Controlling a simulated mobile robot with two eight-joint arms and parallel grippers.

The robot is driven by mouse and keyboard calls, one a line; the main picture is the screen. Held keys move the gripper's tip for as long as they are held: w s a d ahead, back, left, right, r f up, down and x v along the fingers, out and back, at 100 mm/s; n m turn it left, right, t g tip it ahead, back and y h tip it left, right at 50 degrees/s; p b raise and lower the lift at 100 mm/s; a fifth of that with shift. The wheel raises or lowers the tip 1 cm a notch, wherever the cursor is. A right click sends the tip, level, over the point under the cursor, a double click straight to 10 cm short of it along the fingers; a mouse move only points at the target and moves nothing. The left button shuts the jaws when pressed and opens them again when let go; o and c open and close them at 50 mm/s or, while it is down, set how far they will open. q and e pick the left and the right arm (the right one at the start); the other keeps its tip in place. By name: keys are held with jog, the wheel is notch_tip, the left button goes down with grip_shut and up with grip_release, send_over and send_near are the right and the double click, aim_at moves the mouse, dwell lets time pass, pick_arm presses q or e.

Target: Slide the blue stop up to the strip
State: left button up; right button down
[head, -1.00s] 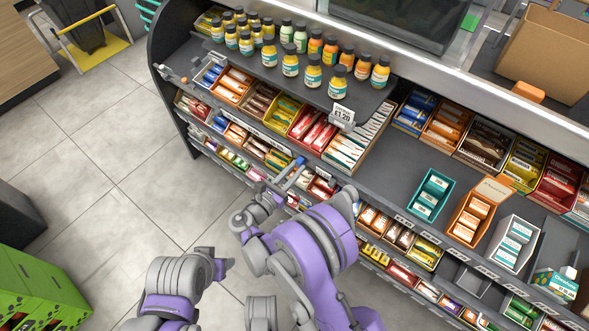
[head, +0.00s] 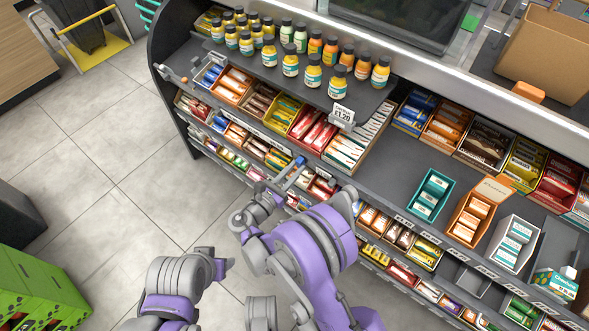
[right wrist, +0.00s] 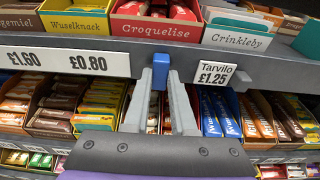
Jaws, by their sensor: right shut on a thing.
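The blue stop (right wrist: 154,108) sits on the shelf's front rail in the right wrist view; it also shows in the head view (head: 299,160). My right gripper (right wrist: 166,92) is shut on it, with one grey finger on each side. The white price strip (right wrist: 65,61), reading £1.60 and £0.80, lies on the same rail left of the stop; in the head view it runs along the shelf edge (head: 252,129). A short bare gap of rail separates strip and stop. My left arm is low in the head view; its finger state is unclear.
A Tarvilo £1.25 tag (right wrist: 214,74) is on the rail right of the stop. Candy boxes stand above the rail, among them a red Croquelise box (right wrist: 155,28), and more candy fills the shelf below. Bottles (head: 313,72) stand on the upper shelf.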

jog(key=w+a, duration=0.2)
jog(key=shift+a, duration=0.4)
jog(key=c, duration=0.7)
grip_release()
jog(key=shift+w, duration=0.1)
